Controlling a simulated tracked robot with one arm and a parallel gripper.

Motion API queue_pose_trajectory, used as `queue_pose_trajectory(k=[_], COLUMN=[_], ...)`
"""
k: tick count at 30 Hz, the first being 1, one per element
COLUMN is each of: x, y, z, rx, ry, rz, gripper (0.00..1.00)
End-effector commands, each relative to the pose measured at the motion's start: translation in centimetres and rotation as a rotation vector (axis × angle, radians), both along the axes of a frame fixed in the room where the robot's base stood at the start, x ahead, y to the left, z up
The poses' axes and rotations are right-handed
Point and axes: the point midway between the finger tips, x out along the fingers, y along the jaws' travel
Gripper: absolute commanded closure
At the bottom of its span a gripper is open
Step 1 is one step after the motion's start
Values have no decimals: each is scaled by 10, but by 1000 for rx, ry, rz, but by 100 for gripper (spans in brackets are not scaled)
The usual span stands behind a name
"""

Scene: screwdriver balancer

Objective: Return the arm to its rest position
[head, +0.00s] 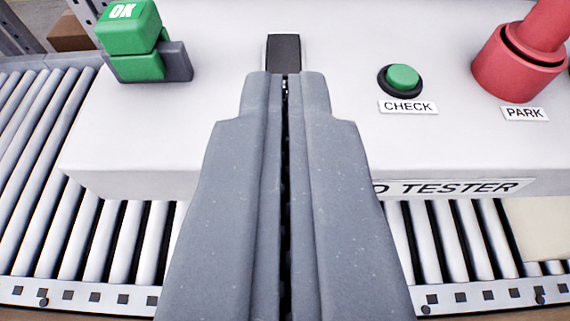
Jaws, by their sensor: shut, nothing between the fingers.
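My gripper (285,76) fills the middle of the head view. Its two grey fingers lie side by side, shut, with only a thin dark seam between them and nothing held. The fingertips are over the top of a white tester box (205,95), just in front of a dark rectangular piece (284,50) on it. The fingers hide part of the box and of its "TESTER" label (455,188). I cannot tell whether the tips touch the dark piece.
A green "OK" block (130,28) on a grey base is at the upper left. A green CHECK button (403,77) and a red PARK post (518,65) stand to the right. A roller conveyor (100,240) runs below the box and along its left. A brown box (72,30) is behind.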

Motion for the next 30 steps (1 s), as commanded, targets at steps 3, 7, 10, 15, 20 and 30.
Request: queue_pose_trajectory(k=[3,7,10,15,20,30], x=[0,0,0,-2,-17,-104], y=[0,0,0,0,3,10], z=[0,0,0,2,31,141], rx=[0,0,0,-1,-11,-41], ry=[0,0,1,0,-9,-37], rz=[0,0,0,0,1,-3], gripper=[100,100,100,100,100,100])
